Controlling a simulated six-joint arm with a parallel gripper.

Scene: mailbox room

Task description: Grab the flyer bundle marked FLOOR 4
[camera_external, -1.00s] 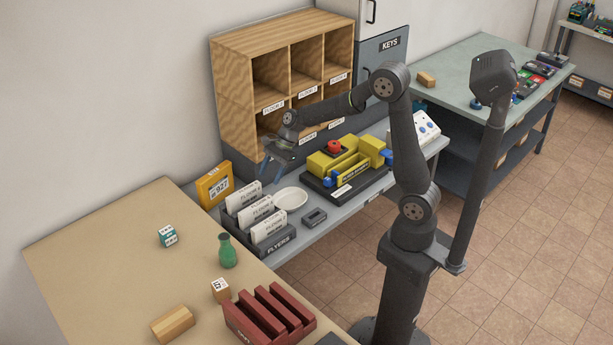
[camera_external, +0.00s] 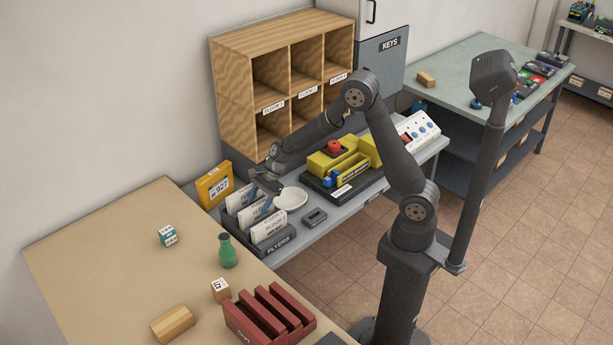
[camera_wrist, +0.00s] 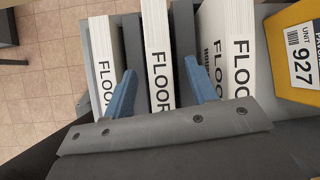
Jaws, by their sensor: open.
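Three white flyer bundles stand upright in slots of a dark grey rack labelled FLYERS (camera_external: 279,245): a front bundle (camera_external: 268,228), a middle bundle (camera_external: 248,217) and a back bundle (camera_external: 240,198). My gripper (camera_external: 263,198) is low at the rack. In the wrist view its blue fingers (camera_wrist: 160,72) are open, one on each side of the middle bundle (camera_wrist: 155,25). The left bundle (camera_wrist: 102,45) and right bundle (camera_wrist: 225,45) flank it. Each shows FLOOR, but the numbers are cut off or hidden there and too small in the external view, so I cannot tell which is FLOOR 4.
A yellow box marked 927 (camera_external: 214,186) stands beside the rack. A white bowl (camera_external: 291,199) and a small dark device (camera_external: 314,217) are close on the right. A black-and-yellow station (camera_external: 345,170) and wooden pigeonholes (camera_external: 232,70) stand further back.

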